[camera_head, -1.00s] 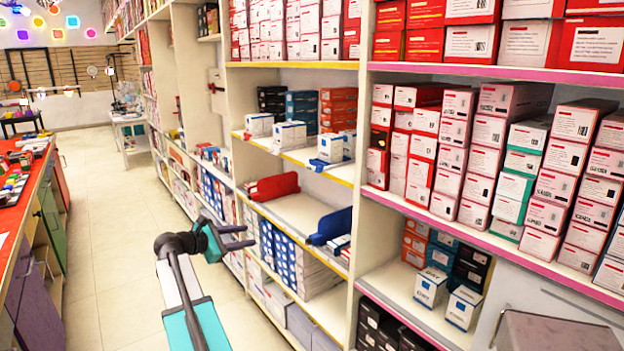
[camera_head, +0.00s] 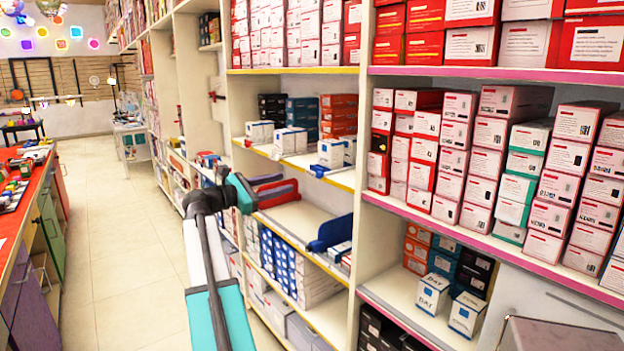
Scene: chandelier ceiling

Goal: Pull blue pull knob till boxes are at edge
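A small blue pull knob (camera_head: 318,171) sits at the yellow front edge of the upper middle shelf, in front of white-and-blue boxes (camera_head: 331,153). A larger blue divider (camera_head: 332,233) with a knob-like front end stands on the shelf below, beside a few small boxes (camera_head: 340,251). My gripper (camera_head: 277,191) is left of both blue parts, in front of the lower shelf, and overlaps a red divider (camera_head: 262,180) in the picture. Its grey fingers point right, look apart and hold nothing I can see. Whether they touch the red divider is unclear.
The shelf between the red and blue dividers (camera_head: 299,218) is bare. More white boxes (camera_head: 290,140) stand left on the upper shelf. A tall shelf upright (camera_head: 362,190) borders the bay at right. The aisle floor (camera_head: 130,230) at left is clear.

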